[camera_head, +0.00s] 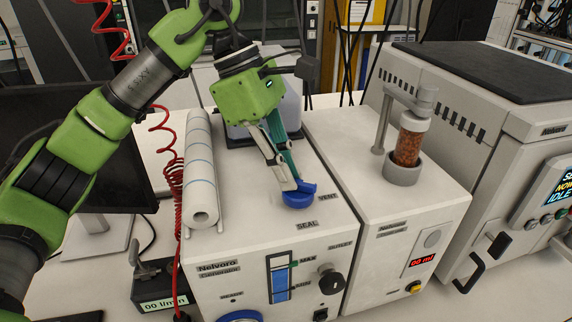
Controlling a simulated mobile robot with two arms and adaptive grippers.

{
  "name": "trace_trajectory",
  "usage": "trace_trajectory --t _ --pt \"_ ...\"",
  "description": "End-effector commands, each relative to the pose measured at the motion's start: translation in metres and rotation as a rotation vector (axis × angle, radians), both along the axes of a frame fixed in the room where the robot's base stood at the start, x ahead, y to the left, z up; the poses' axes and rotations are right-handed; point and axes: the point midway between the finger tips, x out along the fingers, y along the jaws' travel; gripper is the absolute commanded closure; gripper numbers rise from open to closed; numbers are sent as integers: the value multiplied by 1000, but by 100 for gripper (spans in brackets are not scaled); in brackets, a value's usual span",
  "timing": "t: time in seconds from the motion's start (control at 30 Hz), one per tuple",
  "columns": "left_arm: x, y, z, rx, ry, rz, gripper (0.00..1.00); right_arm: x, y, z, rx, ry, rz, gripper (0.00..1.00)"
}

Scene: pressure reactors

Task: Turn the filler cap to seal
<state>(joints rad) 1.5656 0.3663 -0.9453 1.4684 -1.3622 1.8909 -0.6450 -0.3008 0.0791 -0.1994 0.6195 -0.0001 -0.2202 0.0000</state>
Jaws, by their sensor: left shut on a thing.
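The blue filler cap (299,196) sits on the top of the white generator box (258,215), near its front right. A VENT label (328,197) lies to the right of the cap and a SEAL label (307,225) lies in front of it. My left gripper (294,184) reaches down from above and is shut on the cap; its fingers hide part of the cap. My right gripper is not in view.
A paper roll (201,170) lies on the left of the box top. A white unit with an orange-filled column (408,146) stands to the right, beside a large reactor cabinet (480,110). A flow meter (160,290) and a dark monitor (75,150) are at left.

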Motion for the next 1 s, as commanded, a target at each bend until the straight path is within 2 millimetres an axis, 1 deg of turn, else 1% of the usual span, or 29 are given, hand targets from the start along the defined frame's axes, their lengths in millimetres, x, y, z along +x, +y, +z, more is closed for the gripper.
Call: trace_trajectory --t 0.03,0.37,0.6,0.8,1.0 --pt "1 -1 4 0 2 -42 100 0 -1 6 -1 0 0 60" --pt "7 -4 5 -1 1 -356 100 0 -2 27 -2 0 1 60" --pt "10 -7 6 0 1 -581 100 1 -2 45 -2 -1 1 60" --pt "12 -10 6 0 -1 -747 100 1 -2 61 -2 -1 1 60" --pt "13 -12 5 0 -2 -873 100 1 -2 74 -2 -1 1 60"
